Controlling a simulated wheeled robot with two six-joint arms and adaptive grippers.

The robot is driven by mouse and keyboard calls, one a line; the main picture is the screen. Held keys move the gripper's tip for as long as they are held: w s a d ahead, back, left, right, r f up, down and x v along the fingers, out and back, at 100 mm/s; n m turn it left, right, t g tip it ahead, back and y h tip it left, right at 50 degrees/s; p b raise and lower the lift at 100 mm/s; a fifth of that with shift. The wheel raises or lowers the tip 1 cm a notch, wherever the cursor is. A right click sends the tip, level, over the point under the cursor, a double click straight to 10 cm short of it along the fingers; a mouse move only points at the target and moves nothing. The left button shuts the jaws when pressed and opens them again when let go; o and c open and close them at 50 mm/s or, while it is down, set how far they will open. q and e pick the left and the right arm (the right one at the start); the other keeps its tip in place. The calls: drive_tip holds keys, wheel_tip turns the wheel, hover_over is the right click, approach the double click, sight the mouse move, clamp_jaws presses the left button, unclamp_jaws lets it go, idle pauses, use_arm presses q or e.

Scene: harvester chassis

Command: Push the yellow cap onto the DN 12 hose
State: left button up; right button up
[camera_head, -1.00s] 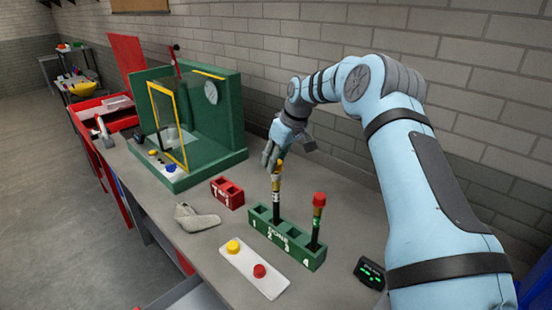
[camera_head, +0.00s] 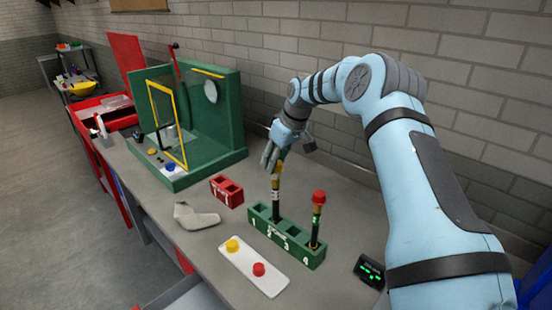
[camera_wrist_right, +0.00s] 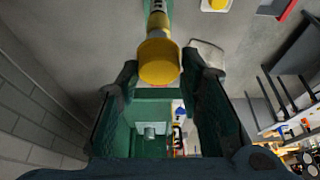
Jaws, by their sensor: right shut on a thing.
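My right gripper (camera_head: 271,160) points down over the green slotted block and is shut on a yellow cap. In the right wrist view this yellow cap (camera_wrist_right: 160,63) sits between the fingers (camera_wrist_right: 160,72), at the end of a hose with a brass-coloured fitting (camera_wrist_right: 158,25). In the head view that black hose (camera_head: 276,205) stands upright in slot 2 of the block (camera_head: 298,256). Its size label is too small to read, and whether the cap is fully seated cannot be told. My left gripper is not in view.
A second hose (camera_head: 316,225) with a red cap (camera_head: 319,197) stands in slot 4. A white tray (camera_head: 248,263) holds another yellow cap (camera_head: 232,246) and a red cap (camera_head: 258,269). A red block (camera_head: 227,190), a grey piece (camera_head: 195,217) and a green housing (camera_head: 220,115) stand to the left.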

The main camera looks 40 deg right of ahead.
drive_tip(key=shift+f+b, duration=0.75)
drive_tip(key=shift+f, duration=0.4)
drive_tip(key=o, duration=0.7)
drive_tip(key=shift+r, duration=0.1)
drive_tip(key=shift+o, duration=0.2)
